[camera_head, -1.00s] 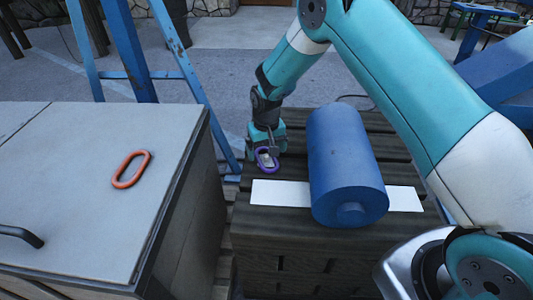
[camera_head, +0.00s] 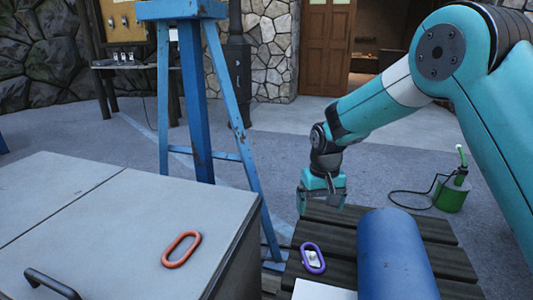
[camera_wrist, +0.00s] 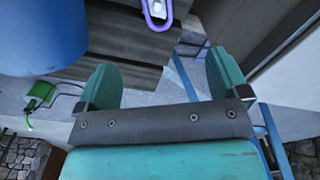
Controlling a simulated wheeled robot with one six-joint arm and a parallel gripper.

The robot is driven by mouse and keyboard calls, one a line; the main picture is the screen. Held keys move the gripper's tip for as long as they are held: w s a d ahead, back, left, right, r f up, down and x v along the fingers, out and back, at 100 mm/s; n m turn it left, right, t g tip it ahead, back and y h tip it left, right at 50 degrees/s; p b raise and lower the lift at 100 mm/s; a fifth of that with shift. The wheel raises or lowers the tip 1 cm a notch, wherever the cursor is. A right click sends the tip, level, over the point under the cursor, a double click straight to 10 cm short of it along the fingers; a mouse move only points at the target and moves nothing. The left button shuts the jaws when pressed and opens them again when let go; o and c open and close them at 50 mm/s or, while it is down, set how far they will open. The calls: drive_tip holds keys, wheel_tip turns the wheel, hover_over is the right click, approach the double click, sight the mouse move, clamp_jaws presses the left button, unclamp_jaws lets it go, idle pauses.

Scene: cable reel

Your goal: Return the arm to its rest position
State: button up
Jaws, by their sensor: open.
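My gripper (camera_head: 323,200) is raised above the far left part of the dark slatted bench (camera_head: 440,232). In the wrist view its two teal fingers (camera_wrist: 160,85) are wide apart with nothing between them. A purple ring (camera_head: 313,258) with a small white piece inside lies on the bench, apart from the gripper. The ring also shows at the top of the wrist view (camera_wrist: 157,12). The blue cylinder (camera_head: 393,260) lies on the bench to the right of the ring. A white strip (camera_head: 322,290) lies in front of the ring, partly cut off by the frame.
An orange ring (camera_head: 181,249) lies on the grey cabinet top (camera_head: 110,225) at left. A blue stepladder (camera_head: 196,100) stands behind the cabinet, left of my arm. A green can with a hose (camera_head: 452,195) stands on the floor beyond the bench. Open floor lies farther back.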

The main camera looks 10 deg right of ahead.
drive_tip(key=s+a+r+n+y, duration=0.1)
drive_tip(key=s+a+r+n, duration=0.1)
drive_tip(key=s+r, duration=0.5)
drive_tip(key=s+a+r+n+y, duration=0.1)
drive_tip(key=s+r, duration=0.4)
drive_tip(key=s, duration=0.4)
drive_tip(key=s+r+n+y, duration=0.2)
drive_tip(key=s+n, duration=0.1)
drive_tip(key=s, duration=1.3)
wheel_tip(320, 180, up, 16)
drive_tip(key=a+p, duration=0.1)
drive_tip(key=p, duration=1.5)
drive_tip(key=shift+r, duration=0.2)
